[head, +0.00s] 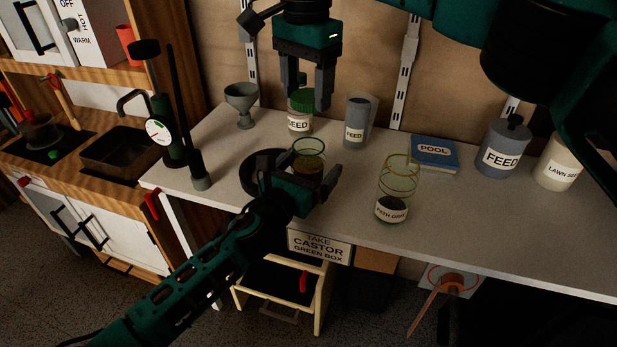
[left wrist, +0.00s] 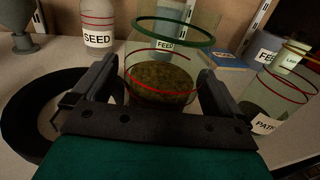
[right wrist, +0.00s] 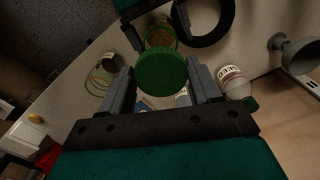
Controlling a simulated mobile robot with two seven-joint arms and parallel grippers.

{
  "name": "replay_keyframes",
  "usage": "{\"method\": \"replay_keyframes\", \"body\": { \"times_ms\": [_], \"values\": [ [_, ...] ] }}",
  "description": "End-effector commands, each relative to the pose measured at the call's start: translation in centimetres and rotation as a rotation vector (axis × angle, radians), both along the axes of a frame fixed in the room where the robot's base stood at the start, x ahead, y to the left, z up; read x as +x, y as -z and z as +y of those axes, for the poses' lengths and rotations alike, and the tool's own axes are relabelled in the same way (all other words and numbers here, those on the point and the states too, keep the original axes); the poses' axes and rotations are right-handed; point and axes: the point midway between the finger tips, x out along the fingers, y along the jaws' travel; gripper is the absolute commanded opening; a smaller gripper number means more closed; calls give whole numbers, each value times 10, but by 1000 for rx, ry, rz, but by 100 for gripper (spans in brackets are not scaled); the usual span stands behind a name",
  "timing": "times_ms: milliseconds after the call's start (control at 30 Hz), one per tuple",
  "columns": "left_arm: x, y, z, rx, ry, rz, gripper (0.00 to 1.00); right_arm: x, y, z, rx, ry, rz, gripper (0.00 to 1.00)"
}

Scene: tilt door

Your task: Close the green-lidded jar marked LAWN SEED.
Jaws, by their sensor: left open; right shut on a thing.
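An open glass jar (head: 309,147) with a green rim and brownish-green contents stands on the worktop; no label shows on its visible sides. It also shows in the left wrist view (left wrist: 165,75). My left gripper (head: 306,170) is open, with its fingers on either side of this jar. My right gripper (head: 308,96) is shut on a round green lid (right wrist: 160,72), held above the worktop, beyond and above the open jar in the head view.
A bottle marked SEED (left wrist: 97,20) stands behind the jar. A FEED container (head: 355,133) stands behind right, an open PATH GRIT jar (head: 394,190) to the right. The front right worktop is clear.

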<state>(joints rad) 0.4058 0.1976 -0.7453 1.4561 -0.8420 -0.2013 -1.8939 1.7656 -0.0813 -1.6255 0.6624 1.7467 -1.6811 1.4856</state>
Motion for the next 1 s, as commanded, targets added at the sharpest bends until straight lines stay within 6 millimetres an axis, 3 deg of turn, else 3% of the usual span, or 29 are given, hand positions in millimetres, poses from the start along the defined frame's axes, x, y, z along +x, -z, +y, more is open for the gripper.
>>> {"method": "replay_keyframes", "body": {
  "times_ms": [200,500,1000],
  "values": [
    [11,0,-6,-1,0,0,100,0,0,0,0,0,0,35],
    [12,0,-7,-1,1,0,100,0,0,0,0,0,0,35],
    [12,0,-7,0,0,1,53,0,0,0,0,0,0,35]
  ]
}}
